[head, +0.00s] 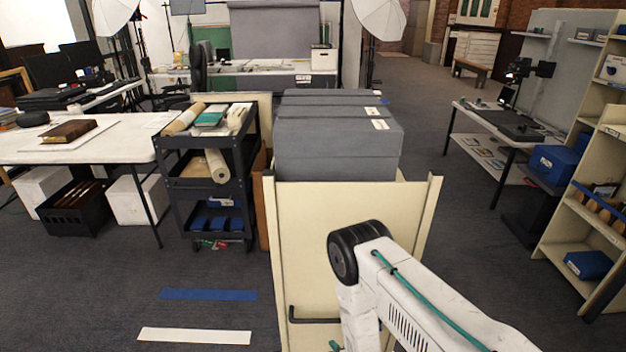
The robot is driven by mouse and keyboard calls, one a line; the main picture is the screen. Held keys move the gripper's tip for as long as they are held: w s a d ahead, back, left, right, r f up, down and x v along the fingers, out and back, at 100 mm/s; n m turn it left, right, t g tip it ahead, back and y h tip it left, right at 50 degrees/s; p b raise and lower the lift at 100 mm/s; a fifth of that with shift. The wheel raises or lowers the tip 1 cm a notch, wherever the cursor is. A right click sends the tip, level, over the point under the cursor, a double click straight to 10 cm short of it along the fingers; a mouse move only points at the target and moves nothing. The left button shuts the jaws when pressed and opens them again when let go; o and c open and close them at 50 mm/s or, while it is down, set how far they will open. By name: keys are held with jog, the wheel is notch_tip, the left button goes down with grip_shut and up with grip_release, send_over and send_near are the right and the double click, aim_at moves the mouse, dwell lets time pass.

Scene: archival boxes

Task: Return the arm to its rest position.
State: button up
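My white arm, with a black round joint cap and a green cable along it, reaches in from the lower right of the head view. It is bent at an elbow in front of a cream book truck (300,230). My gripper is not visible; the part of the arm beyond the elbow runs down out of the frame's bottom edge. Grey archival boxes (335,150) with small white labels sit on the truck, behind the arm. I cannot tell whether the arm touches the truck.
A black cart (216,188) with rolls stands left of the truck. A white table (90,145) with a brown book (68,131) is further left. A shelf unit (590,215) and a dark-topped table (500,125) stand right. Carpet is open at lower left, with blue (209,294) and white (195,336) floor strips.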

jog(key=s+d+f+m+g+h, duration=0.1)
jog(key=s+f+m+g+h, duration=0.1)
jog(key=s+f+g, duration=0.15)
jog(key=s+d+r+m+g+h, duration=0.1)
jog(key=s+d+r+m+g, duration=0.2)
jog(key=r, duration=1)
jog(key=d+r+m+g+h, duration=0.1)
jog(key=d+r+m+g, duration=0.3)
jog(key=r, duration=0.8)
jog(key=s+d+r+m+g+h, duration=0.1)
jog(key=s+d+r+m+g, duration=0.3)
jog(key=r, duration=0.9)
jog(key=s+d+r+m+t, duration=0.1)
jog(key=s+r, duration=0.4)
jog(key=r, duration=0.5)
jog(key=s+d+r+m+t, duration=0.2)
jog(key=s+r, duration=0.4)
jog(key=r, duration=0.4)
jog(key=s+d+r+m+t, duration=0.1)
jog(key=s+d+r+m, duration=0.2)
jog(key=r, duration=0.7)
jog(key=shift+s+d, duration=0.75)
jog(key=shift+s, duration=0.65)
jog(key=shift+o, duration=0.3)
